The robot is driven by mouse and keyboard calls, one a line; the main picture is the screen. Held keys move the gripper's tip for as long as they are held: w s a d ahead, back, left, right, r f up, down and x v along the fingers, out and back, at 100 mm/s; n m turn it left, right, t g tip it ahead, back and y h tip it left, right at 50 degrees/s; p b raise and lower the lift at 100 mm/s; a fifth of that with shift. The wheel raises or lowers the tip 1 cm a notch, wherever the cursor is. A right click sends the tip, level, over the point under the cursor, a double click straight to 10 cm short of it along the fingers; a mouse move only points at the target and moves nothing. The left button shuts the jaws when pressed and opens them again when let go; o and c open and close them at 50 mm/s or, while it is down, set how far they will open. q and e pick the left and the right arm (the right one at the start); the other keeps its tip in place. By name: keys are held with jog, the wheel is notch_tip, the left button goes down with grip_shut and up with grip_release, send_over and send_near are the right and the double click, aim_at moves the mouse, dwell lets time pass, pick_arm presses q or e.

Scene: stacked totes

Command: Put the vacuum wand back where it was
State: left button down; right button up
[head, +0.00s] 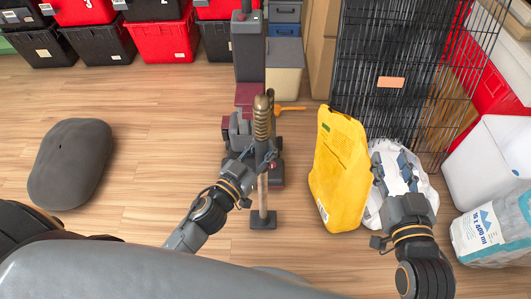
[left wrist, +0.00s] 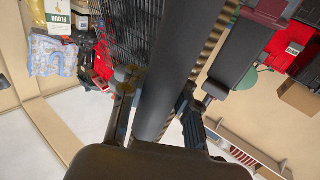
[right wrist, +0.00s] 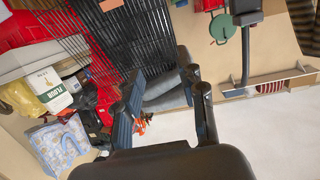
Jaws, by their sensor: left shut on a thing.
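The vacuum wand (head: 262,122) stands nearly upright in the middle of the head view, with a ribbed tan upper part and a flat dark foot (head: 263,220) at or close to the floor. My left gripper (head: 264,160) is shut on it below the ribbed part. In the left wrist view the wand's dark tube (left wrist: 185,65) runs between the fingers, with the ribbed part beside it. A grey and dark red machine (head: 240,130) stands just behind the wand, partly hidden. My right gripper (head: 394,172) is open and empty, above or beside a white bag.
A yellow bag (head: 338,170) stands between my arms, beside the white bag (head: 390,155). A black wire crate (head: 390,75) is behind them. Red and black totes (head: 160,40) line the back. A grey rounded lump (head: 70,162) lies left. Floor between it and the wand is clear.

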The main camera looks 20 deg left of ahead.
pick_arm(q)
notch_tip(320, 180, down, 3)
jog(key=shift+r+b, duration=0.1)
jog(key=shift+b, duration=0.9)
pick_arm(e)
notch_tip(320, 180, up, 9)
jog(key=a+t+y, duration=0.1)
jog(key=t+y, duration=0.1)
jog(key=t, duration=0.3)
jog(key=shift+s+a+r+t, duration=0.15)
jog(key=shift+s+r+t, duration=0.1)
jog(key=shift+t, duration=0.15)
jog(key=shift+s+r, duration=0.1)
pick_arm(q)
jog(key=c, duration=1.6)
grip_release()
jog(key=shift+f, duration=0.2)
jog(key=shift+c, duration=0.2)
jog(key=o, duration=0.6)
jog(key=shift+s, duration=0.1)
jog(key=shift+o, duration=0.2)
pick_arm(e)
jog(key=shift+r, duration=0.15)
pick_arm(q)
jog(key=shift+r, duration=0.1)
